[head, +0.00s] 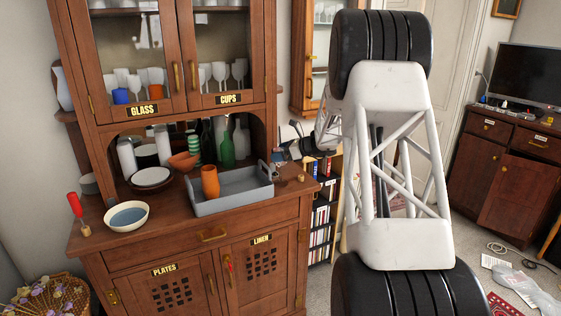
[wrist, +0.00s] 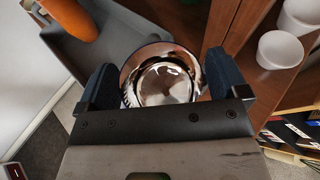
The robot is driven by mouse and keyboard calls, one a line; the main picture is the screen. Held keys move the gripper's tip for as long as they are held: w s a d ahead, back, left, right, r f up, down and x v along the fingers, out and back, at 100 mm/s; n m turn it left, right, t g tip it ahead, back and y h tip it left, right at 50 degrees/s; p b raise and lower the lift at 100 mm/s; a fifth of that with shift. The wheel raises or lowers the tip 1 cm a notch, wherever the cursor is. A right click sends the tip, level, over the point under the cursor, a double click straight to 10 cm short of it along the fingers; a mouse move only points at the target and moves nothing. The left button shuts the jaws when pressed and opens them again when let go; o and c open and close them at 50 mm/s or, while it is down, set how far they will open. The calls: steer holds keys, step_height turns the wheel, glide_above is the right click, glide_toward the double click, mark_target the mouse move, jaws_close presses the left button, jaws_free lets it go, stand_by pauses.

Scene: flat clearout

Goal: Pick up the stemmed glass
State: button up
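In the wrist view, a shiny, reflective round piece with a circular rim (wrist: 162,75) sits between my fingers. It looks like the stemmed glass seen from above; its stem and foot are hidden. My gripper (wrist: 160,82) has its two dark finger pads spread wide, one on each side of the rim. I cannot tell whether either pad touches it. In the head view my gripper (head: 288,150) is small, beside the right end of the grey tray on the cabinet counter. The glass cannot be made out clearly there.
The grey tray (head: 231,196) and orange vase (head: 210,182) stand close by on the counter, left of my gripper. A white bowl (head: 127,216) and green bottles (head: 227,150) are farther left. White cups (wrist: 281,50) show at the right in the wrist view. Other stemware stands behind cabinet doors.

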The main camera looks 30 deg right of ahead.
steer(key=c, duration=0.8)
steer(key=shift+r, duration=0.2)
steer(key=shift+r, duration=0.55)
steer(key=shift+s+a+r, duration=0.1)
steer(key=shift+s+r, duration=0.1)
steer(key=shift+r, duration=0.35)
steer(key=shift+s+r, duration=0.2)
steer(key=shift+r, duration=0.35)
steer(key=s+a, duration=0.2)
steer(key=s, duration=0.5)
steer(key=s+a+r, duration=0.1)
steer(key=s+a, duration=0.1)
steer(key=s, duration=0.5)
steer(key=shift+s+a+r, duration=0.15)
steer(key=shift+s+a, duration=0.05)
steer(key=shift+a, duration=0.2)
